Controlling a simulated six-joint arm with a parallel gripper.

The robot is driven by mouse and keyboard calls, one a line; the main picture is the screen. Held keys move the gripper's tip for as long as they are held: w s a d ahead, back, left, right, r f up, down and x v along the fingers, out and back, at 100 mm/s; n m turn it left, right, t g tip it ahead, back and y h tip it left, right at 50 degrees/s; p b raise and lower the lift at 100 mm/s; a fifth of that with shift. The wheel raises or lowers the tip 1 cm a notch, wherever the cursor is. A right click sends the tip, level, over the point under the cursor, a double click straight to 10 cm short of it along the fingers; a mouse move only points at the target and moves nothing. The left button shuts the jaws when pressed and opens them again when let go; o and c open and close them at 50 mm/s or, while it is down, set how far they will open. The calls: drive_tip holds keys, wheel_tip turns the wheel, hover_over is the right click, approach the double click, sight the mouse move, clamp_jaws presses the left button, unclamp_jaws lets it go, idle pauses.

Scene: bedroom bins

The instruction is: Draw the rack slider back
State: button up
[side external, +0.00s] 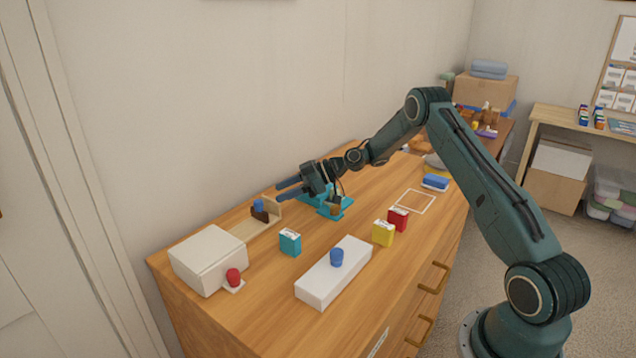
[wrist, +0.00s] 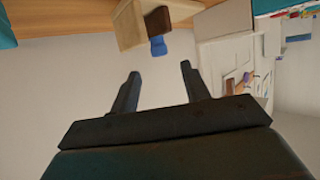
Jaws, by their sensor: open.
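The slider (side external: 260,214) is a dark brown block with a blue knob (side external: 258,205). It sits on a pale wooden rail (side external: 237,230) that runs from a white box (side external: 207,258) to an upright wooden end piece (side external: 272,209). The slider is close to that end piece. My gripper (side external: 279,190) is open and empty, above and to the right of the slider in the side view. In the wrist view, the slider (wrist: 157,22) and its blue knob (wrist: 158,46) show beyond the gap between my fingertips (wrist: 160,70), apart from both.
A teal carton (side external: 290,242), a yellow carton (side external: 383,233) and a red carton (side external: 398,218) stand on the dresser. A white block (side external: 325,280) with a blue knob lies in front. A red knob (side external: 233,277) is beside the white box.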

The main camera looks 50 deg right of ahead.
sight(261, 200)
drive_tip(key=x, duration=0.8)
drive_tip(key=shift+w+a+f, duration=0.15)
